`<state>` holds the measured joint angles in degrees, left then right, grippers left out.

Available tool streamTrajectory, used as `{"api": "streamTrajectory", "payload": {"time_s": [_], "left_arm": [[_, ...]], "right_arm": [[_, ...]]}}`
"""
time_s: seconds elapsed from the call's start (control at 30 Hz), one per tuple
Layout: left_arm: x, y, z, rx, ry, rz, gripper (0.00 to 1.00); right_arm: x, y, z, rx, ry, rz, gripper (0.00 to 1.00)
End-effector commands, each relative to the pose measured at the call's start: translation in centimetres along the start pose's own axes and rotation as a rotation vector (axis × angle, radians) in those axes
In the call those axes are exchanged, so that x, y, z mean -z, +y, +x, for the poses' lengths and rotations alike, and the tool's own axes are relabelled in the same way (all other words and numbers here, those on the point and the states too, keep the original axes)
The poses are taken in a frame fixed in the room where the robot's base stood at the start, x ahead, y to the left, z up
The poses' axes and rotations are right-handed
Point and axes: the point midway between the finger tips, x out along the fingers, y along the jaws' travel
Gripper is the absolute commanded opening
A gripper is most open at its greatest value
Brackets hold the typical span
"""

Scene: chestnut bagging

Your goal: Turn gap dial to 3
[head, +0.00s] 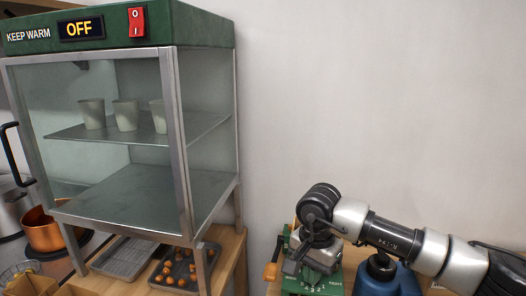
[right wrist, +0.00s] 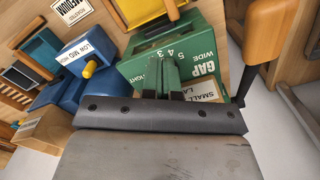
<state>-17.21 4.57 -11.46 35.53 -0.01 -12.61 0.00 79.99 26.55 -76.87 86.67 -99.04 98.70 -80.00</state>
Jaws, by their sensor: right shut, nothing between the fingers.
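The green machine (right wrist: 205,45) with the gap scale fills the upper middle of the right wrist view. It is marked "GAP", "WIDE" and the numbers 5, 4, 3; further numbers are covered. My right gripper (right wrist: 170,62) is shut and empty, its fingers in front of the scale. I cannot make out the dial's pointer, or whether the fingers touch the dial. In the head view the green machine (head: 328,282) is at the bottom, with my right gripper (head: 298,258) over it. My left gripper is not in view.
A dark handle with an orange grip (right wrist: 263,30) stands out from the machine's right side. A blue machine (right wrist: 82,68) with a yellow knob is on the left. In the head view, a glass warming cabinet (head: 175,130) marked "OFF" stands left, with a tray of chestnuts (head: 205,257) below.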

Motion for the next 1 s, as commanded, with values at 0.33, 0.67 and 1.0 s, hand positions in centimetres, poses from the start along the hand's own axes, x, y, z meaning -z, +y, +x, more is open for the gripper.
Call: {"api": "streamTrajectory", "payload": {"time_s": [0.33, 0.67, 1.0], "left_arm": [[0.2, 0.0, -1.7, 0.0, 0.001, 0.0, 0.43], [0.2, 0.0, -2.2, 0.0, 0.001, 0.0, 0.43], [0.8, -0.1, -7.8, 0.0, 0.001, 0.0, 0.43]], "right_arm": [[0.0, -0.2, -4.4, 0.011, 0.005, -0.001, 0.0], [0.1, -0.2, -5.0, 0.013, 0.006, -0.001, 0.0], [0.0, -0.1, -10.6, 0.014, 0.006, -0.001, 0.0]]}}
